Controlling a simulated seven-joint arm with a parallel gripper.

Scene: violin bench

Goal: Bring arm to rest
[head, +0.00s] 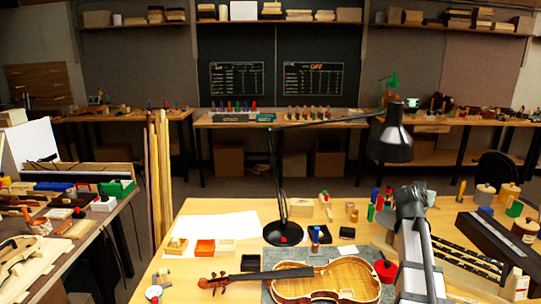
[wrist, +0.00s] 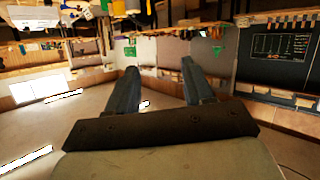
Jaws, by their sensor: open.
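My gripper (wrist: 160,82) shows in the wrist view with its two dark fingers spread apart and nothing between them. In the head view my grey arm rises at the right front of the wooden bench; I cannot make out the fingers there. A violin (head: 335,280) lies on a grey mat (head: 385,296) at the front middle of the bench, left of my arm and apart from it.
A black desk lamp (head: 391,143) stands behind the violin, its head close to my arm's top in the picture. Small bottles (head: 371,212), a red pot (head: 386,271) and a black case (head: 492,246) surround the arm. White paper (head: 215,232) lies at left.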

